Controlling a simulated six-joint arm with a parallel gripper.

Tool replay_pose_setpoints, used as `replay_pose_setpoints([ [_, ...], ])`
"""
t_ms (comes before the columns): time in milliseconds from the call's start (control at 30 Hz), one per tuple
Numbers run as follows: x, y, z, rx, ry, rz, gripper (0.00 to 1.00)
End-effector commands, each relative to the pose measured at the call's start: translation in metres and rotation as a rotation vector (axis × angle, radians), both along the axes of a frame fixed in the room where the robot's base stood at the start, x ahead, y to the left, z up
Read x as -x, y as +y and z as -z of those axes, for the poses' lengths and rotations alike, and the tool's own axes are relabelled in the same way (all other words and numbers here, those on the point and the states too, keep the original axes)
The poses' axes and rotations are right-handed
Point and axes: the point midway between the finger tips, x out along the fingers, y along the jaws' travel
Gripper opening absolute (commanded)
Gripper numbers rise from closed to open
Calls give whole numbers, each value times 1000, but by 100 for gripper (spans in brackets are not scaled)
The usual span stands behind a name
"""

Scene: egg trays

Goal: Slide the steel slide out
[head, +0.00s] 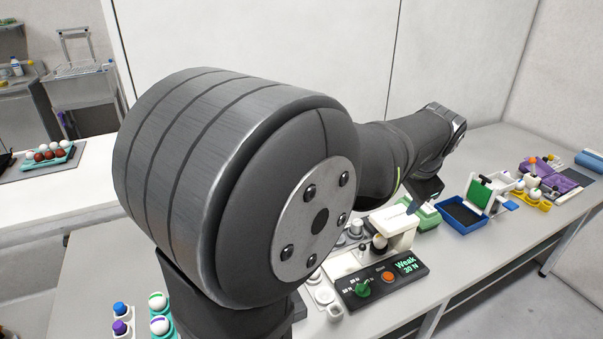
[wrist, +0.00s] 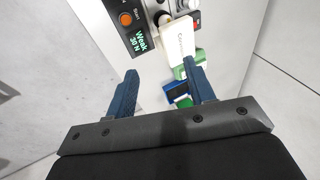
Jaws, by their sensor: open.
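The machine's black control panel (head: 382,279) reads "Weak 30 N" and has an orange button and a green knob. A white block (head: 398,230) stands behind it, with a pale egg beside it. Small grey metal parts (head: 355,229) lie behind the egg, partly hidden by my arm; I cannot tell which is the steel slide. My gripper (wrist: 160,70) is open and empty in the wrist view. Its right finger overlaps the white block (wrist: 180,45) there, with the panel (wrist: 128,22) at upper left. I cannot tell whether the finger touches it.
A blue tray (head: 447,222) and a green box lie to the right, with a yellow egg tray (head: 543,206) and a purple crate beyond. Eggs in teal holders sit at lower left. My arm covers much of the middle. Bare table lies along the front right.

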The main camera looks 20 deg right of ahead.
Motion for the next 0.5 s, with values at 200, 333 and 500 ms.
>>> replay_pose_setpoints([
  [200,-7,-2,9,37,45,-151,41],
  [333,-18,-6,24,97,113,-407,41],
  [500,-33,-10,45,182,202,-791,41],
])
